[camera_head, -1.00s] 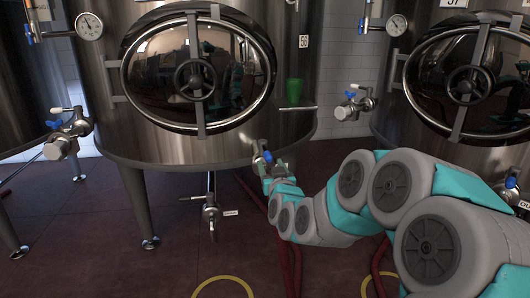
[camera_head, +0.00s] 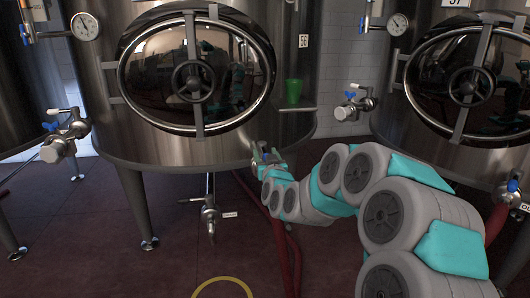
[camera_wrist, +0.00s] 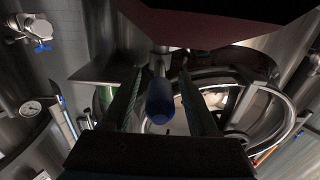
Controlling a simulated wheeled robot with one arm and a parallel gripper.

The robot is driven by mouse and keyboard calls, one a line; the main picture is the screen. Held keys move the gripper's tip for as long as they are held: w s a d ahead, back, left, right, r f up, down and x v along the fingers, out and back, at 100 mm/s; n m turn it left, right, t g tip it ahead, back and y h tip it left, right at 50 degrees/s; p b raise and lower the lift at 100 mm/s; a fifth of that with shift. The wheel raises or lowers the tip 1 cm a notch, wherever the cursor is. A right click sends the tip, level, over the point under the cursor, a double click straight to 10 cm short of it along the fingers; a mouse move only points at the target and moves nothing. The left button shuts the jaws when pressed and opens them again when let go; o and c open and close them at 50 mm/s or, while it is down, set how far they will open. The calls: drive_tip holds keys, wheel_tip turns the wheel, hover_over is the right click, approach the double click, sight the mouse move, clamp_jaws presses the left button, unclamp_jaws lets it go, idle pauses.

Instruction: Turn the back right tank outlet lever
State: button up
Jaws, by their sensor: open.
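A blue-gripped lever (camera_wrist: 160,100) hangs from a metal stem and shows in the wrist view. My gripper (camera_wrist: 161,76) is open, with one dark finger on each side of the lever. A gap shows between the blue grip and the fingers. In the head view my gripper (camera_head: 261,157) is at the lower right front of the middle steel tank (camera_head: 150,150), marked 56. There my gripper largely hides the lever and its valve.
A green cup (camera_head: 293,91) stands on a small shelf (camera_head: 298,109) above my gripper. Another blue-handled valve (camera_head: 354,103) is on the right tank. A drain valve (camera_head: 210,213) and red hose (camera_head: 277,250) are below.

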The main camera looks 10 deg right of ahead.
drive_tip(key=shift+w, duration=0.55)
drive_tip(key=shift+c, duration=0.2)
clamp_jaws()
idle(0.9)
